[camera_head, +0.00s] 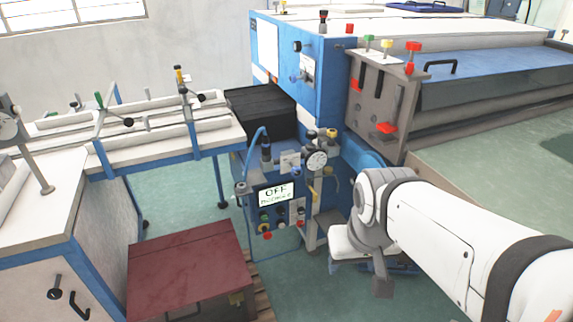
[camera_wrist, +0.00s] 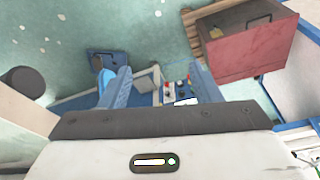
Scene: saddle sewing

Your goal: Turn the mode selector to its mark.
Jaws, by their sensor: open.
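A blue control panel (camera_head: 258,199) stands left of my arm in the head view. Its display (camera_head: 276,193) reads OFF, with smaller text below. Several small coloured buttons and knobs (camera_head: 281,222) sit under the display. Which of them is the mode selector, and its mark, is too small to tell. In the wrist view my gripper (camera_wrist: 161,82) is open and empty, with its two fingers wide apart. Part of the panel with small knobs (camera_wrist: 176,88) shows beyond and between the fingers, near the right one. No contact shows.
A dark red box (camera_head: 185,262) stands on the floor left of the panel; it also shows in the wrist view (camera_wrist: 246,45). A white-topped workbench (camera_head: 40,195) is at left, a large blue machine (camera_head: 480,75) behind. A round gauge (camera_head: 316,159) sits above the panel.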

